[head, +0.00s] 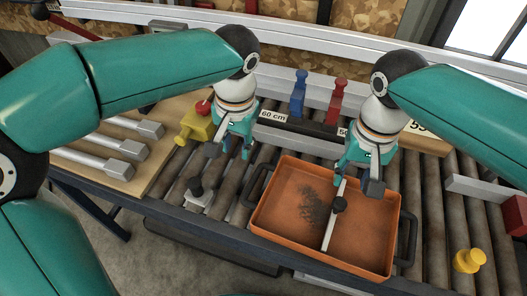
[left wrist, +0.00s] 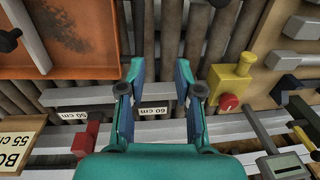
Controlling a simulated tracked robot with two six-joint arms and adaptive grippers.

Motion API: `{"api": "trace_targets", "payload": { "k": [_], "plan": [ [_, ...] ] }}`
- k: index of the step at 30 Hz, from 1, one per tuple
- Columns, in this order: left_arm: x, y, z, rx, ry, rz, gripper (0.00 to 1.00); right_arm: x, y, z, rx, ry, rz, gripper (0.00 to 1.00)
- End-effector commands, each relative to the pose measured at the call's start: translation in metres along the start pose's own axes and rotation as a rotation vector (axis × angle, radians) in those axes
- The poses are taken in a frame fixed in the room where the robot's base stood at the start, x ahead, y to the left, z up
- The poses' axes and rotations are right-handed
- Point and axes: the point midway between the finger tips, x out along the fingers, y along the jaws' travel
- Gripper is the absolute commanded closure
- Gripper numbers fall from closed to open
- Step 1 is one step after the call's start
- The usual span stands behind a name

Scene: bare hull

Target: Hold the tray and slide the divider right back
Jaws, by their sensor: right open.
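The orange tray (head: 372,215) lies on the rollers with a dark handle at each end; its corner shows in the left wrist view (left wrist: 100,50). The light grey divider (head: 329,234) stands across the tray right of its middle, with a black knob (head: 339,204) on top. A dark speckled patch lies left of it. My left gripper (head: 231,150) is open and empty above the rollers, behind and left of the tray; its spread fingers show in the left wrist view (left wrist: 162,90). My right gripper (head: 357,184) is open above the tray's back part, near the divider's knob.
A yellow block with a red knob (head: 197,122) stands left of my left gripper. A grey clamp with a black knob (head: 198,193) sits left of the tray. Blue (head: 299,92) and red (head: 336,101) stops stand on the rear rail. A yellow knob (head: 469,260) is right of the tray.

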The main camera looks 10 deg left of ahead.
Motion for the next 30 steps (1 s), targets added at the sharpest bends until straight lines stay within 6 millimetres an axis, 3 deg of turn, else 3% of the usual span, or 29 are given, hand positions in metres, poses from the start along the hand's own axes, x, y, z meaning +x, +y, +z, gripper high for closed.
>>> {"api": "trace_targets", "payload": {
  "k": [1, 3, 6, 13, 17, 30],
  "plan": [
    [-0.007, 0.018, 0.002, 0.017, -0.008, 0.025, 0.67, 0.0, 0.0, 0.0, 0.0, 0.0, 0.0, 0.58],
    [-0.013, 0.037, 0.006, 0.032, -0.022, 0.054, 0.67, 0.0, 0.0, 0.0, 0.0, 0.0, 0.0, 0.58],
    [-0.019, 0.054, 0.011, 0.047, -0.037, 0.079, 0.67, 0.0, 0.0, 0.0, 0.001, 0.0, 0.0, 0.58],
    [-0.011, 0.064, 0.015, 0.055, -0.047, 0.094, 0.67, 0.0, 0.0, 0.0, 0.001, 0.0, 0.0, 0.58],
    [0.007, 0.065, 0.016, 0.055, -0.049, 0.093, 0.67, 0.0, 0.001, 0.0, 0.001, 0.0, 0.0, 0.58],
    [0.094, 0.073, 0.021, 0.055, -0.051, 0.092, 0.67, 0.0, 0.001, 0.0, 0.001, 0.0, 0.0, 0.58]
  ]
}}
